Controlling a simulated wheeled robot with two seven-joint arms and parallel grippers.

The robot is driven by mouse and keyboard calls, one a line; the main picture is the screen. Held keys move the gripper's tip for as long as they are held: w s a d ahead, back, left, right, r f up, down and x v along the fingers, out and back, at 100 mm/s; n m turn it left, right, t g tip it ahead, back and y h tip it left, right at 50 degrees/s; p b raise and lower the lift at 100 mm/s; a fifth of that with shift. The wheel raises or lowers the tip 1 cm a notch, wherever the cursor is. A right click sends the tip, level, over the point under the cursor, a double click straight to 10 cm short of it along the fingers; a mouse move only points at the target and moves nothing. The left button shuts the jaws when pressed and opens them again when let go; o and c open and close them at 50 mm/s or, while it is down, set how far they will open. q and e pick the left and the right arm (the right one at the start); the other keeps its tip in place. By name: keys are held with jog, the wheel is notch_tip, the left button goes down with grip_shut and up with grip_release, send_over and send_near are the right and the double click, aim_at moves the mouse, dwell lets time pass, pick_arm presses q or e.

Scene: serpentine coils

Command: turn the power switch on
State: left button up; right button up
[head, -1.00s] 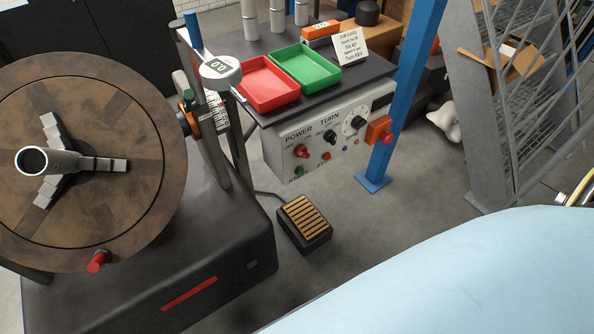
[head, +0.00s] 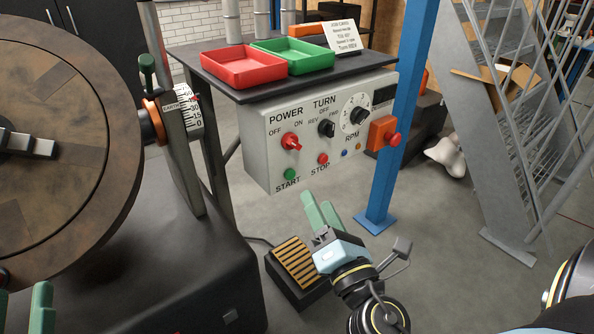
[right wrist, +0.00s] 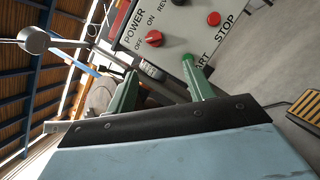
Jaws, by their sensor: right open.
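The red power switch (head: 291,142) is a knob under the word POWER on the grey control panel (head: 258,160). I cannot tell its setting for certain. It also shows in the right wrist view (right wrist: 153,39), beyond the fingertips. My right gripper (head: 317,196) is open and empty, below and in front of the panel, apart from the switch. Its green fingers point up toward the panel, and in the right wrist view (right wrist: 160,68) they stand apart. My left gripper (head: 23,296) shows only as two separated green fingertips at the lower left edge.
A green START button (head: 290,174) and red STOP button (head: 323,159) sit below the switch. A TURN knob (head: 327,128) and a speed dial (head: 358,117) are to its right. A blue post (head: 407,110), a foot pedal (head: 297,270) and the large round table (head: 70,130) stand nearby.

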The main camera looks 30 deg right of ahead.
jog(key=p, duration=0.3)
send_near(296, 147)
jog(key=w, duration=0.1)
jog(key=p+x, duration=0.1)
jog(key=x, duration=0.6)
jog(key=shift+r, duration=0.1)
pick_arm(q)
jog(key=s+a+f+g+y, duration=0.1)
jog(key=f+g+y, duration=0.1)
jog(key=f+g, duration=0.3)
jog(key=s+a+f+g+y, duration=0.1)
jog(key=a+f+g+y, duration=0.1)
jog(key=f+g, duration=0.3)
jog(key=shift+a+f+g, duration=0.3)
jog(key=shift+f, duration=2.05)
pick_arm(e)
jog(key=shift+w+d+r, duration=0.15)
jog(key=shift+w+d, duration=0.05)
jog(key=shift+w, duration=0.45)
pick_arm(q)
jog(key=shift+s, duration=0.1)
pick_arm(e)
jog(key=c, duration=1)
